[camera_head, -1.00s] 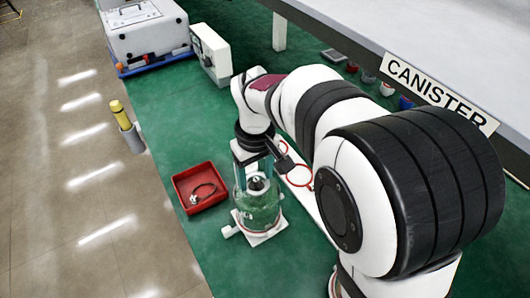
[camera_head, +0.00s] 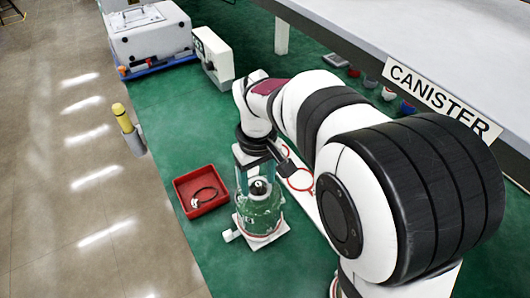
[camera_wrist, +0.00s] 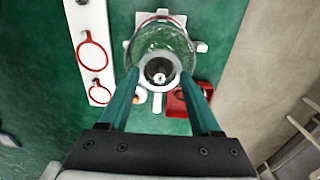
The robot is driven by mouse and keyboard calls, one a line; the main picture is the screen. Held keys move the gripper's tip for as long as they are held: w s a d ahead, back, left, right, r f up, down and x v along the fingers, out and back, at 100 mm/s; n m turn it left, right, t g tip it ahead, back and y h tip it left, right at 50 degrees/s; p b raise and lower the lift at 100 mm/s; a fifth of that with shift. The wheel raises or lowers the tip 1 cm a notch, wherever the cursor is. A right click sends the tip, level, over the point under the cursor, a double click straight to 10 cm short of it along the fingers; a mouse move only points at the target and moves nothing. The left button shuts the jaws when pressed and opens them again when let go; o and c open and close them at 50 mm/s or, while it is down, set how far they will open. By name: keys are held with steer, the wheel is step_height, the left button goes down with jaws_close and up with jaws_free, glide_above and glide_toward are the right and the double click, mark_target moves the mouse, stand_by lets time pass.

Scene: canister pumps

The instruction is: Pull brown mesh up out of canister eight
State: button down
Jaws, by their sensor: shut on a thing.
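A green, see-through canister (camera_head: 260,214) stands upright on a white footed base on the green floor. From above it shows in the wrist view (camera_wrist: 150,38). My gripper (camera_head: 257,183) points down at its mouth. In the wrist view, the two teal fingers of my gripper (camera_wrist: 159,74) close in on either side of a grey round collar (camera_wrist: 145,72) with a dark opening and a small light piece in its middle. The gripper is shut on this collar. I cannot make out a brown mesh or a clear canister number.
A red tray (camera_head: 190,204) with a dark looped cable lies left of the canister. A white strip with red rings (camera_head: 300,180) lies to its right. A yellow-topped post (camera_head: 127,127) stands farther left. A table (camera_head: 470,55) labelled CANISTER fills the upper right.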

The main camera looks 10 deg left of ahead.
steer(key=shift+s+d+r, duration=0.15)
steer(key=shift+s+r, duration=0.05)
steer(key=shift+r, duration=0.35)
stand_by(1.0)
steer(key=shift+r, duration=3.65)
